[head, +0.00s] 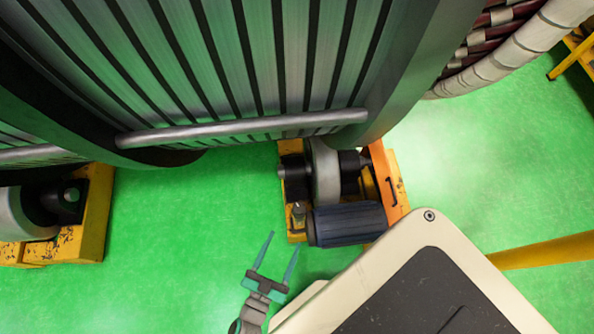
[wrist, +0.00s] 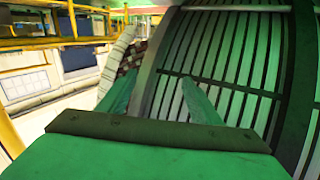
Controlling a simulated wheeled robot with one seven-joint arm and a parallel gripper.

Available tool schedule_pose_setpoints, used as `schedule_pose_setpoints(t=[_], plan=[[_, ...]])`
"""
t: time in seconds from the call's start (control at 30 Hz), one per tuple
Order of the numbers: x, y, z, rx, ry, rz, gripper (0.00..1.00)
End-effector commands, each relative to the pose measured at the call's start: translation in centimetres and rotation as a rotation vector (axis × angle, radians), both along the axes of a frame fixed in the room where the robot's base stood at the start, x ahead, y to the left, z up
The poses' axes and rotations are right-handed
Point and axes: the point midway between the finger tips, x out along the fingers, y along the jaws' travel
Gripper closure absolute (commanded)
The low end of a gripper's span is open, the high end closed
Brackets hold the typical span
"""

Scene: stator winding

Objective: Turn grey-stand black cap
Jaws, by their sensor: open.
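My gripper (head: 281,245) is open and empty over the green floor at the bottom of the head view. In the wrist view its two teal fingers (wrist: 158,82) stand apart in front of the large ribbed stator. No grey stand with a black cap can be made out for certain. A yellow roller stand (head: 296,226) ahead and right of my gripper carries a grey roller (head: 325,172) with black end parts (head: 349,172). A dark blue ribbed cylinder (head: 348,224) lies at its near side. My gripper is apart from all of these.
The stator (head: 250,60) fills the top of the head view, with a metal bar (head: 245,128) along its lower side. Another yellow roller stand (head: 94,215) is at left. Green floor (head: 185,220) between the stands is clear. Yellow rails (wrist: 55,43) show in the wrist view.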

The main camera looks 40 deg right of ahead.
Motion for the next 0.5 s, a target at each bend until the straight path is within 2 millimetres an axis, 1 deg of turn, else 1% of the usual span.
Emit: schedule_pose_setpoints(t=[0.03, 0.2, 0.5], plan=[[-0.3, 0.9, 0.8, 0.003, 0.004, 0.066, 0.42], [-1.1, 2.8, 3.3, 0.02, 0.02, 0.261, 0.42], [-2.7, 5.2, 8.0, 0.035, 0.081, 0.601, 0.42]])
